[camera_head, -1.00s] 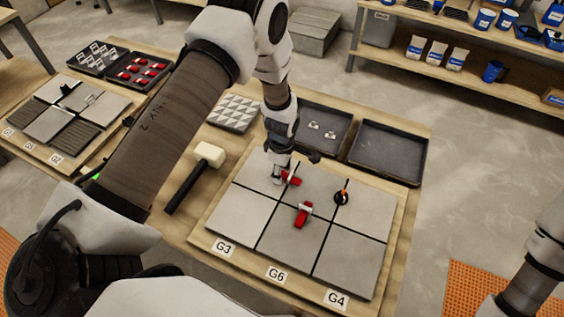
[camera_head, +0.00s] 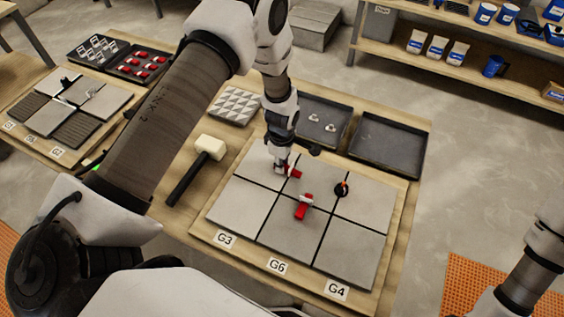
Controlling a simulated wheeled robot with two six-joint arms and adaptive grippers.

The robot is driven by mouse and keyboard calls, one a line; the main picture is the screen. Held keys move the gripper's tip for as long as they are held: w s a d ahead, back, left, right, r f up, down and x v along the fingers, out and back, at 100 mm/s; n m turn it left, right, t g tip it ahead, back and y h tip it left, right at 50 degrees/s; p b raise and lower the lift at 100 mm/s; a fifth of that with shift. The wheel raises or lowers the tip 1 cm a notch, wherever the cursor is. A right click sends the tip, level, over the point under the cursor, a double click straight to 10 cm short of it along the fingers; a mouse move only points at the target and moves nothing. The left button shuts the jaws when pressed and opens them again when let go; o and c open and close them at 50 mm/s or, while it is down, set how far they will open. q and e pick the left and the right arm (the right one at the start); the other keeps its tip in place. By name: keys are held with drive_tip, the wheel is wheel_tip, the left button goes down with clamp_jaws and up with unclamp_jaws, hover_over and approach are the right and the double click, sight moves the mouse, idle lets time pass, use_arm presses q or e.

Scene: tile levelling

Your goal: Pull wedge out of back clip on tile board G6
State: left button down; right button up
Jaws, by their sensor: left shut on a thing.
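The tile board (camera_head: 214,226) has grey tiles parted by dark joints, with a G6 label (camera_head: 276,267) at its front edge. The back red wedge (camera_head: 294,172) is on the joint toward the back, at the back clip, which is mostly hidden by my gripper. My left gripper (camera_head: 284,168) reaches down there from above and is shut on the back wedge. I cannot tell how far the wedge sits in the clip. A second red wedge (camera_head: 302,212) sits in a pale clip (camera_head: 307,199) nearer the front. My right gripper is out of view.
A black-and-orange tool (camera_head: 342,188) stands on the right joint. A white-headed mallet (camera_head: 209,149) lies left of the board. Behind are a tray with small clips (camera_head: 325,139) and an empty dark tray (camera_head: 390,150). Another tile board (camera_head: 46,119) is far left.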

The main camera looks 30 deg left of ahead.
sight(265, 162)
use_arm(q)
drive_tip(key=shift+s+a, duration=0.1)
drive_tip(key=shift+a, duration=0.5)
drive_tip(key=shift+a+p, duration=0.45)
drive_tip(key=shift+a, duration=0.55)
drive_tip(key=shift+a+p, duration=0.55)
drive_tip(key=shift+a, duration=0.7)
wheel_tip(265, 162, up, 6)
drive_tip(key=p, duration=0.5)
drive_tip(key=shift+r+p, duration=0.15)
drive_tip(key=shift+p, duration=0.25)
